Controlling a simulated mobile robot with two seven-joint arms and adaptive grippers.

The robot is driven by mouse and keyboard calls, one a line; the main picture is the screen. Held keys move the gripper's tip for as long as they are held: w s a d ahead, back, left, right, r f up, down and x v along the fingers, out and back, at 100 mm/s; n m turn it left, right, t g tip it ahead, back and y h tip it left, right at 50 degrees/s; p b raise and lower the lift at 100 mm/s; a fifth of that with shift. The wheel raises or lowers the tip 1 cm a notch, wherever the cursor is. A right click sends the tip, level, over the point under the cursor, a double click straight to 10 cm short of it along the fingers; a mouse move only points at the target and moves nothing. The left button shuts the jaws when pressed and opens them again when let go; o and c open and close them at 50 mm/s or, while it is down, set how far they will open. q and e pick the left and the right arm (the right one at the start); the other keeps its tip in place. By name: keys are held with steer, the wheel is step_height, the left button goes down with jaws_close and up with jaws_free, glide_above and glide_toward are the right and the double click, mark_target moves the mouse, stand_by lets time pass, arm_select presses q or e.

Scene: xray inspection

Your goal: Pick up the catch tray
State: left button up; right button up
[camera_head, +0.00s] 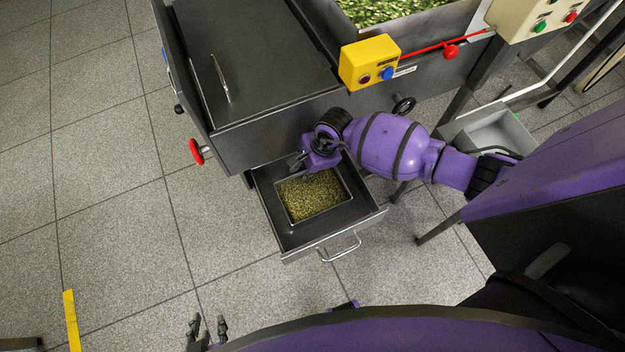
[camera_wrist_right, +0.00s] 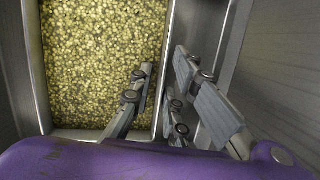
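The catch tray (camera_head: 284,209) is a grey rectangular tray full of yellow-green granules. It sits inside the pulled-out drawer (camera_head: 268,205) under the dark machine. My right gripper (camera_head: 302,166) reaches down at the tray's back left side in the head view. In the right wrist view the tray's rim (camera_wrist_right: 168,45) runs between the fingers of my right gripper (camera_wrist_right: 163,68). One finger is over the granules and the other is outside the wall. The fingers look apart, with gaps to the wall. My left gripper (camera_head: 207,330) is open and empty at the bottom edge, far from the tray.
The drawer has a metal handle (camera_head: 340,247) at its front. The machine (camera_head: 260,70) stands above and behind it, with a red knob (camera_head: 197,152) at its left. A grey bin (camera_head: 495,135) is at right.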

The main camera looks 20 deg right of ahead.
jaws_close()
steer(key=shift+r, duration=0.15)
